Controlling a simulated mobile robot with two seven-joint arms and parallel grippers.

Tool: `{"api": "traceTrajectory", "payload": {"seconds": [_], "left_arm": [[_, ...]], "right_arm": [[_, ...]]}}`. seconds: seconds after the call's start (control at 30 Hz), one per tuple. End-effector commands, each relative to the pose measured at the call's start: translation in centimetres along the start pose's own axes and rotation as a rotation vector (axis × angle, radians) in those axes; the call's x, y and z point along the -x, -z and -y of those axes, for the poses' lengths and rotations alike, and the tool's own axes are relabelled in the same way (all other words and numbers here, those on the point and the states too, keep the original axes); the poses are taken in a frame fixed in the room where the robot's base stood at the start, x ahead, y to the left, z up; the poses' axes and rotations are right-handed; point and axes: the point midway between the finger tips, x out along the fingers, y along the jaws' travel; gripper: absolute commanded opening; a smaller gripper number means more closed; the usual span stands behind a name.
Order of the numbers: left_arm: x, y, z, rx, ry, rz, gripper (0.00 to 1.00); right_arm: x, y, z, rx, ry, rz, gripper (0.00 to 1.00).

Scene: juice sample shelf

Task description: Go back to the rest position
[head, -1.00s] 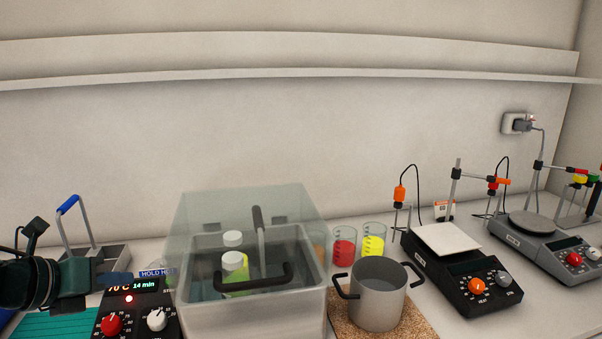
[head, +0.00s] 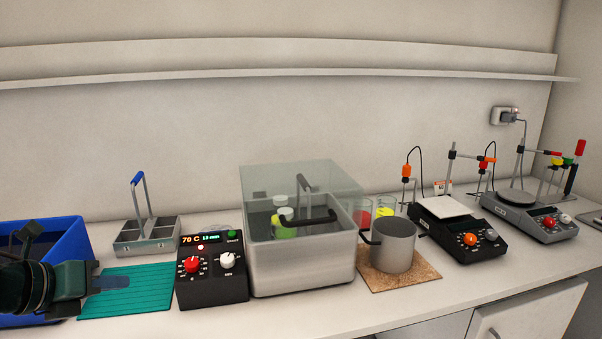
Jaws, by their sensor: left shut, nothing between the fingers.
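My left gripper (head: 108,282) comes in from the left edge, dark and shut, with nothing in its fingers. It hangs in front of the blue crate (head: 78,238) and over the teal ribbed mat (head: 150,295). My right gripper is not in view. The lidded water bath (head: 302,268) stands in the middle, with white-capped bottles (head: 284,226) inside, seen through its clear lid. Its control box (head: 211,290) stands to its left and shows 70 C.
A grey compartment carrier (head: 146,246) with a blue handle stands behind the mat. A steel pot (head: 393,250) sits on a cork mat (head: 412,276), with beakers of red and yellow liquid behind it. Two hotplates (head: 459,238) stand at the right. The counter's front right strip is clear.

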Motion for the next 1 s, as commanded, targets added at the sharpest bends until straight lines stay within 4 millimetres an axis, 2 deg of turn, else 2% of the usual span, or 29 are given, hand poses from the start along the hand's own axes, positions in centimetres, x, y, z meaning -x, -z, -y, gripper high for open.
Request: {"api": "traceTrajectory", "payload": {"seconds": [0.03, 0.27, 0.47, 0.6, 0.73, 0.87, 1.0], "left_arm": [[0.0, 0.0, 0.0, 0.0, 0.0, 0.0, 0.0], [-1.1, 3.5, -3.2, 0.314, 0.021, 0.031, 0.0], [-2.3, 8.2, -5.9, 0.66, 0.035, 0.058, 0.0], [-3.6, 13.3, -7.5, 0.987, 0.042, 0.08, 0.0], [-4.8, 18.6, -8.0, 1.303, 0.043, 0.099, 0.0], [-6.0, 23.9, -7.3, 1.621, 0.041, 0.117, 0.0], [-7.3, 29.4, -5.4, 1.964, 0.033, 0.138, 0.0]], "right_arm": [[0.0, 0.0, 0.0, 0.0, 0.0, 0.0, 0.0], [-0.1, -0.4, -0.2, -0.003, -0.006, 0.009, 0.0], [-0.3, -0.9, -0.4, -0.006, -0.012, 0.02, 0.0], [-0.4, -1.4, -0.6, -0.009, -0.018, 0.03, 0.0], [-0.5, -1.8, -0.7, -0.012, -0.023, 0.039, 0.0], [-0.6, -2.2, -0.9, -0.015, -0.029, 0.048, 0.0], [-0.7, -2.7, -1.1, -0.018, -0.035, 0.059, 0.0]]}}
